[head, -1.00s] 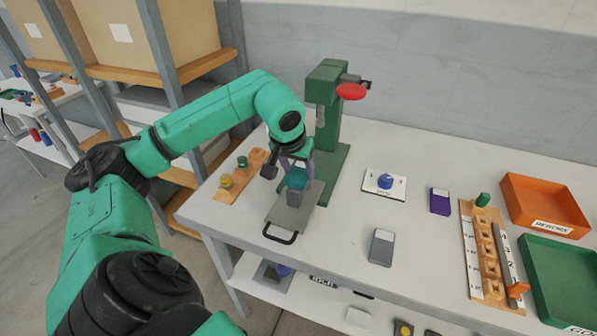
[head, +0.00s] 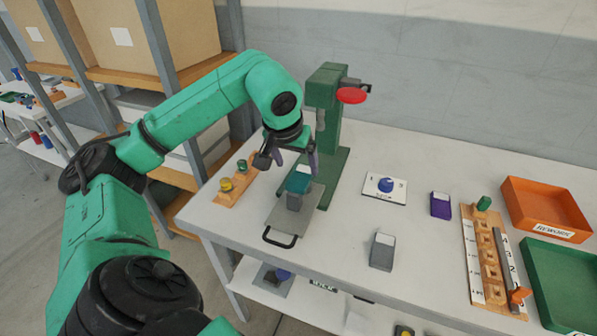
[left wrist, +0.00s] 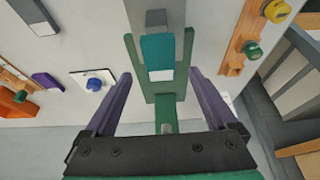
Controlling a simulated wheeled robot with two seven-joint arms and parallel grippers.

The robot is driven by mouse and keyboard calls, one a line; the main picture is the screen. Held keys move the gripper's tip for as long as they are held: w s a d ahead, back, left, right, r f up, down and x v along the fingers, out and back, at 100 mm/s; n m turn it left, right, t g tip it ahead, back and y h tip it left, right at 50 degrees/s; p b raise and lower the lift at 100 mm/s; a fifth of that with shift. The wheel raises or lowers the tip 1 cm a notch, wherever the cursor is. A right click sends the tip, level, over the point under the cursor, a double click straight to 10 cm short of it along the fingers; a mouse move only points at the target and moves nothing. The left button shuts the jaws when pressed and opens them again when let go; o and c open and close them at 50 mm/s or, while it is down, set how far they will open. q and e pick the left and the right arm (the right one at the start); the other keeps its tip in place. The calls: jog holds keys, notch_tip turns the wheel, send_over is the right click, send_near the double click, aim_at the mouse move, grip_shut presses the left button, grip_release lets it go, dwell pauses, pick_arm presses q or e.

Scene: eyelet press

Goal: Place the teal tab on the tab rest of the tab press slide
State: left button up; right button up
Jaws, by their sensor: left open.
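The teal tab (head: 300,179) sits on the grey block-like tab rest (head: 294,201) of the tab press slide (head: 290,222). In the left wrist view the tab (left wrist: 157,50) shows with a pale end, and part of the grey rest (left wrist: 156,18) shows beyond it. My left gripper (head: 295,160) is open and empty, just above and behind the tab, its purple fingers spread apart. In the left wrist view the fingers stand on either side, clear of the tab. The exact seating under the tab is hidden. My right gripper is not in view.
The green press (head: 326,120) with a red knob (head: 351,96) stands close behind the gripper. A wooden rack (head: 236,184) with yellow and green knobs lies left. A blue-knob plate (head: 385,187), purple block (head: 440,205) and grey block (head: 382,251) stand right. Orange (head: 507,191) and green trays lie far right.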

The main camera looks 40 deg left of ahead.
pick_arm(q)
jog(key=p+v, duration=0.1)
jog(key=v, duration=0.6)
jog(key=shift+d, duration=0.1)
